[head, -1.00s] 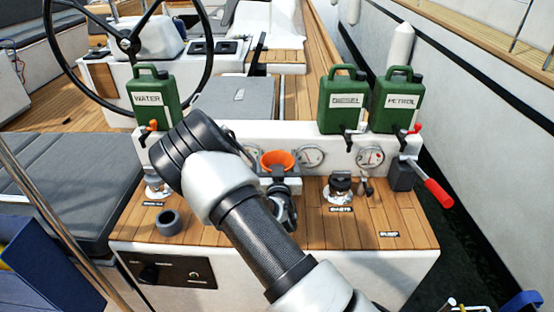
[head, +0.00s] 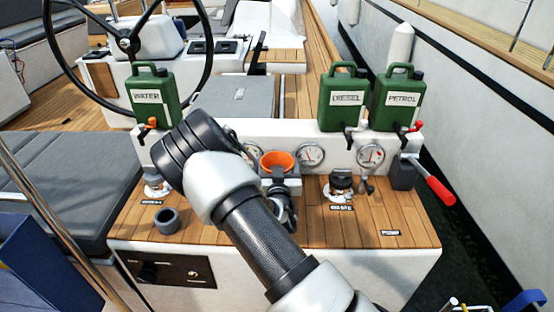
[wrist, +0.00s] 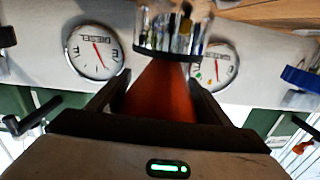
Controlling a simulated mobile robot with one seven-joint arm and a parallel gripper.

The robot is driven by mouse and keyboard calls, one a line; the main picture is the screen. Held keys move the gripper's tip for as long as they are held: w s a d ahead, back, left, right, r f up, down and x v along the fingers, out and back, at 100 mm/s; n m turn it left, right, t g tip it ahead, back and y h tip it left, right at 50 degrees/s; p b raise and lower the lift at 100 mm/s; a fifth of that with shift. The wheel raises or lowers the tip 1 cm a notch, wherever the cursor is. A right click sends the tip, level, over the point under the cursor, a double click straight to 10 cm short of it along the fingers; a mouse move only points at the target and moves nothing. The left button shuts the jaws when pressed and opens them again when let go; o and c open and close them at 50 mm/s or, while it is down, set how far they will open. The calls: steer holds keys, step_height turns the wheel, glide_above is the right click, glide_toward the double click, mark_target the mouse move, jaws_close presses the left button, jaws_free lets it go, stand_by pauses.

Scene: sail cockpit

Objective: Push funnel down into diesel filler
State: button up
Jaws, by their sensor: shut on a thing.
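The orange funnel (head: 277,161) is held mouth up by my gripper (head: 280,177), at the middle of the console. In the wrist view the funnel (wrist: 160,92) lies between the two fingers of my gripper (wrist: 165,100), which is shut on it. Its narrow end meets a shiny, ribbed filler collar (wrist: 172,35). I cannot tell how deep the spout sits in it.
Fillers stand at left (head: 157,186) and right (head: 340,187). Round gauges (head: 310,155) line the panel behind. Green WATER (head: 155,97), DIESEL (head: 343,100) and PETROL (head: 399,100) cans stand above. A red lever (head: 440,190) juts out right. A grey cup (head: 167,221) stands front left.

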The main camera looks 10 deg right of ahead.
steer(key=shift+f, duration=0.15)
steer(key=shift+c, duration=0.2)
steer(key=o, duration=0.8)
steer(key=shift+s, duration=0.15)
steer(key=s, duration=0.3)
steer(key=s+a, duration=0.1)
steer(key=s, duration=0.3)
steer(key=s+b, duration=0.1)
steer(key=s, duration=0.2)
steer(key=shift+s+a, duration=0.3)
